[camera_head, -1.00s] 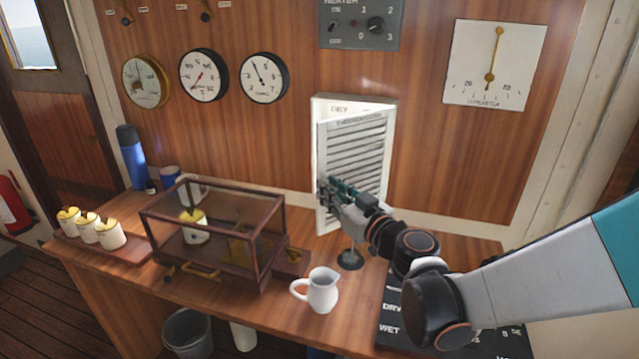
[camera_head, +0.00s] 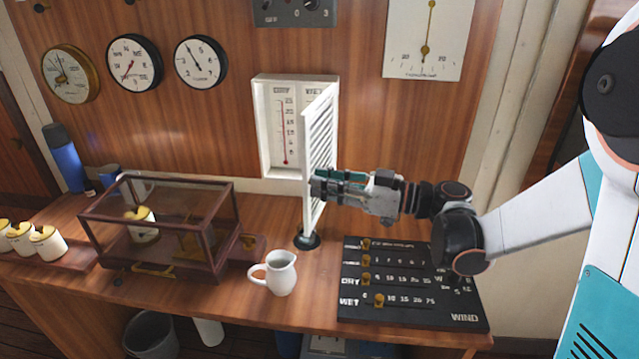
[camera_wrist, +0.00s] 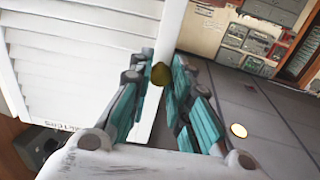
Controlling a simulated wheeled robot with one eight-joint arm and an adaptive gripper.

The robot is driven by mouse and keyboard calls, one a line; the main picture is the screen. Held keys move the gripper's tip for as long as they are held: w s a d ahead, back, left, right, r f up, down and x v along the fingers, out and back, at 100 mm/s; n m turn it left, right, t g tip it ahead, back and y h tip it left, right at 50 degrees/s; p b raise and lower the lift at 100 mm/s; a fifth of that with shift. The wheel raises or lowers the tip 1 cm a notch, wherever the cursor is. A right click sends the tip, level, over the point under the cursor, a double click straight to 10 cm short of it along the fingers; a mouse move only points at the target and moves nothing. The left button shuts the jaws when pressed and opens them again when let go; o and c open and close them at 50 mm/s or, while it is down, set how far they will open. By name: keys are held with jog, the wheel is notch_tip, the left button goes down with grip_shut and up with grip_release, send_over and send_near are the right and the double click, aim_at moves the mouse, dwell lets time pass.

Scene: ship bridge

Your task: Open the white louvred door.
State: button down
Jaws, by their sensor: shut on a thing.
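The white louvred door (camera_head: 321,150) stands swung well out from its white wall box (camera_head: 262,130), hinged on the box's right side. A thermometer with a red column (camera_head: 283,135) shows inside the open box. My gripper (camera_head: 322,187) is at the lower free edge of the door. In the wrist view, my gripper (camera_wrist: 160,95) has its teal fingers on both sides of a small brass knob (camera_wrist: 161,73) at the door's edge. The louvred face (camera_wrist: 80,60) fills the left of that view.
A black wind board (camera_head: 410,300) with brass sliders lies below my arm. A white jug (camera_head: 277,272), a dark round base (camera_head: 306,240) and a glass case (camera_head: 165,232) stand on the wooden counter. Gauges and a grey heater panel (camera_head: 293,11) are on the wall.

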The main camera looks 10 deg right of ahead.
dwell(0.3)
jog(key=c, duration=1.5)
grip_release()
jog(key=shift+o, duration=0.2)
jog(key=shift+d, duration=0.1)
jog(key=v, duration=1.2)
jog(key=shift+w, duration=0.1)
